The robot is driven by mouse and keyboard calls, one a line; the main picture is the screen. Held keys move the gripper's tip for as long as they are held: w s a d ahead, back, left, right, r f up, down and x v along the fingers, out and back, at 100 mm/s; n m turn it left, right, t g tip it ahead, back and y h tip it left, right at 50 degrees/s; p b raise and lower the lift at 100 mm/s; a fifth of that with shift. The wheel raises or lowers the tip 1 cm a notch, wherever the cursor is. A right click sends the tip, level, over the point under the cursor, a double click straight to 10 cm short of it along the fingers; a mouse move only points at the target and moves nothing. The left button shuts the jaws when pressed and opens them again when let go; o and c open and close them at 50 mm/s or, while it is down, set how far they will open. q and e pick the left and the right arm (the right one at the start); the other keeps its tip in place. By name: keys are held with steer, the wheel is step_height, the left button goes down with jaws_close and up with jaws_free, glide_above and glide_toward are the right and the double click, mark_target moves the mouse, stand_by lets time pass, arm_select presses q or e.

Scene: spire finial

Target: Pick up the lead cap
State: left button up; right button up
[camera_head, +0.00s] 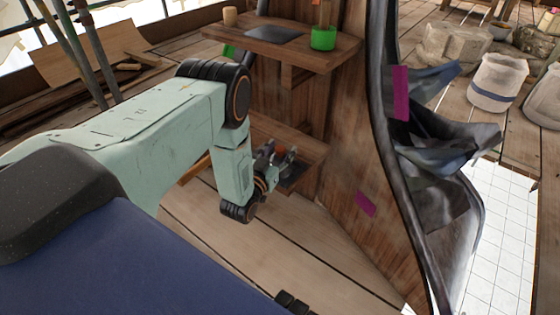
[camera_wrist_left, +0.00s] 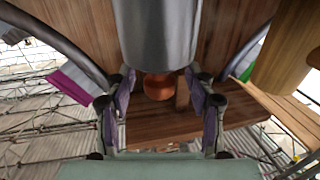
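My left gripper (camera_head: 278,165) reaches down to the small lower shelf on the timber spire. In the left wrist view, its two fingers (camera_wrist_left: 160,92) are spread apart. A smooth grey cylinder (camera_wrist_left: 157,32), which looks like the lead cap, stands just past the fingertips, its near edge about level with them. I cannot tell whether they touch it. A round copper-coloured thing (camera_wrist_left: 158,87) shows between the fingers, beyond. In the head view the cap cannot be made out clearly; a dark patch (camera_head: 293,174) lies on the lower shelf beside the gripper. My right gripper is not seen.
An upper shelf (camera_head: 340,52) holds a wooden cylinder (camera_head: 230,16), a dark sheet (camera_head: 273,34) and a green pot (camera_head: 323,38). The spire (camera_head: 345,150) and crumpled lead sheeting (camera_head: 440,140) rise to the right. A white bucket (camera_head: 497,82) stands farther back.

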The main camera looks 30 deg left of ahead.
arm_select(q)
jaws_close()
stand_by(0.3)
stand_by(0.4)
